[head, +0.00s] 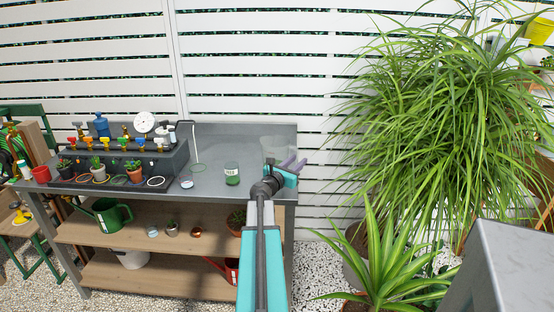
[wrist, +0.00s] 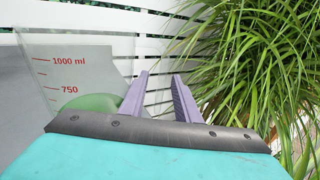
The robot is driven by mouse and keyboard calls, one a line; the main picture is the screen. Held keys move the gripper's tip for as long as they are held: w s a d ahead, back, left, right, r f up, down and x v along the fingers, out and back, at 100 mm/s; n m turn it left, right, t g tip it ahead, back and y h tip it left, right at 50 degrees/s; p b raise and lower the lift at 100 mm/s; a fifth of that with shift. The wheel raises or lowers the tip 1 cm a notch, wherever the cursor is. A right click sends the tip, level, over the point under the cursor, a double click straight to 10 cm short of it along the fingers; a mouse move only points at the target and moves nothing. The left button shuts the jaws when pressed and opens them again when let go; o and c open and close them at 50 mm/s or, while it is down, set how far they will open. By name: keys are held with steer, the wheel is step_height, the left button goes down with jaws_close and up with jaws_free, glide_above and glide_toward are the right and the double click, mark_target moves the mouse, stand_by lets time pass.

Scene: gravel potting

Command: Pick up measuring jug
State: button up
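The measuring jug (head: 275,146) is a clear, faint vessel at the right end of the grey bench top, partly behind my gripper in the head view. In the wrist view the jug (wrist: 75,58) fills the left side, with red marks "1000 ml" and "750". A green rounded shape shows in or through its lower part. My gripper (head: 292,164) is at the right of the jug, near the bench's right edge.
A small labelled glass with green contents (head: 232,174) stands left of my gripper. A dark stepped unit (head: 178,160) with taps and small pots fills the bench's left. A large leafy plant (head: 430,120) crowds the right. The bench top's middle is mostly clear.

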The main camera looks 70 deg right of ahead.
stand_by(0.5)
jaws_close()
stand_by(1.3)
